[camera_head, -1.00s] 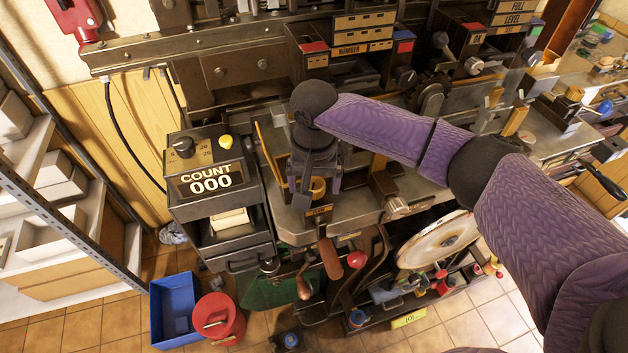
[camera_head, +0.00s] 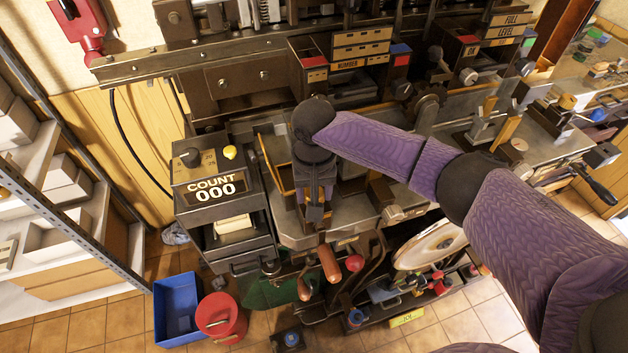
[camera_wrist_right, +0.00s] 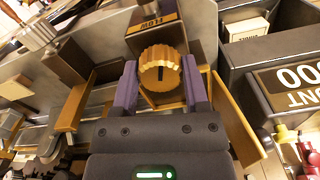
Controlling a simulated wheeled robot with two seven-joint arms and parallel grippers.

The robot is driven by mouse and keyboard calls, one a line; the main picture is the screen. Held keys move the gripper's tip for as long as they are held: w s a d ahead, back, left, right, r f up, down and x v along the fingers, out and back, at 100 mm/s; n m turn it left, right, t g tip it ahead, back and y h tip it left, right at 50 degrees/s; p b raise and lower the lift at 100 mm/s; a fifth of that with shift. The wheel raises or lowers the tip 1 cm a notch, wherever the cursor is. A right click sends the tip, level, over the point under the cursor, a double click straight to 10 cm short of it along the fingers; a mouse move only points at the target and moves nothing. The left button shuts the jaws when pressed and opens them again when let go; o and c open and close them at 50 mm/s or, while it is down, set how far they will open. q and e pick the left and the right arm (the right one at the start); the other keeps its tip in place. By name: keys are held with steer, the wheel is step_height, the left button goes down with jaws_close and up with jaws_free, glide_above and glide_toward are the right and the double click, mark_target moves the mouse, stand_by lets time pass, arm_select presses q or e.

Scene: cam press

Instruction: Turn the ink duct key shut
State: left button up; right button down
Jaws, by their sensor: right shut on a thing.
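The ink duct key appears to be the brass knurled knob (camera_wrist_right: 158,70) with a dark line across its face, upright in the right wrist view. It sits below a brass label plate (camera_wrist_right: 153,27) whose lettering is upside down there. My right gripper (camera_wrist_right: 160,84) has its two purple fingers on either side of the knob, shut on it. In the head view my right gripper (camera_head: 315,208) reaches down over the front of the press, and the wrist and fingers hide the knob. My left gripper is in neither view.
A counter box (camera_head: 213,188) reading COUNT 000 stands left of my gripper. Below are a red-knobbed lever (camera_head: 354,263) and a brown handle (camera_head: 329,264). A blue bin (camera_head: 178,310) and red bucket (camera_head: 221,318) stand on the floor. A pale disc (camera_head: 428,243) is at lower right.

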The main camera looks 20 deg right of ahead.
steer(key=shift+r+n+p, duration=0.15)
steer(key=shift+n+p, duration=0.65)
steer(key=shift+n, duration=0.3)
steer(key=shift+n+p, duration=0.5)
steer(key=shift+n, duration=0.4)
steer(key=shift+c, duration=0.4)
jaws_free()
step_height(320, 180, up, 10)
steer(key=p, duration=0.1)
steer(key=shift+f, duration=0.2)
